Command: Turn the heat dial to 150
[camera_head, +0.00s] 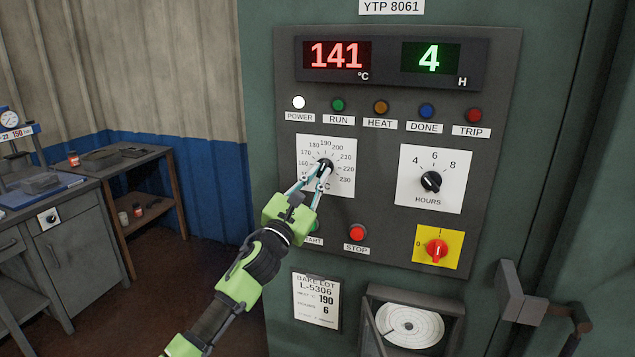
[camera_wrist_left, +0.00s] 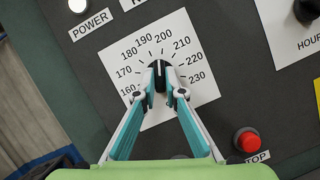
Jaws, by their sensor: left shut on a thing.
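The heat dial (camera_head: 325,164) is a black knob on a white square scale plate (camera_head: 342,187), on the dark grey control panel. My left gripper (camera_head: 324,173) is shut on the dial, with one finger on each side of it. In the left wrist view, the dial (camera_wrist_left: 159,68) shows a white pointer line aimed roughly at the 190 to 200 marks. The scale reads from 160 to 230 there; any 150 mark is hidden by the fingers. The red display (camera_head: 337,55) reads 141 °C. My right gripper is in neither view.
The green display (camera_head: 431,58) reads 4 H. An hours dial (camera_head: 431,181) is to the right. The red stop button (camera_head: 357,233) is below, and a red rotary switch (camera_head: 437,250) sits on a yellow plate. A start button is partly hidden by my gripper.

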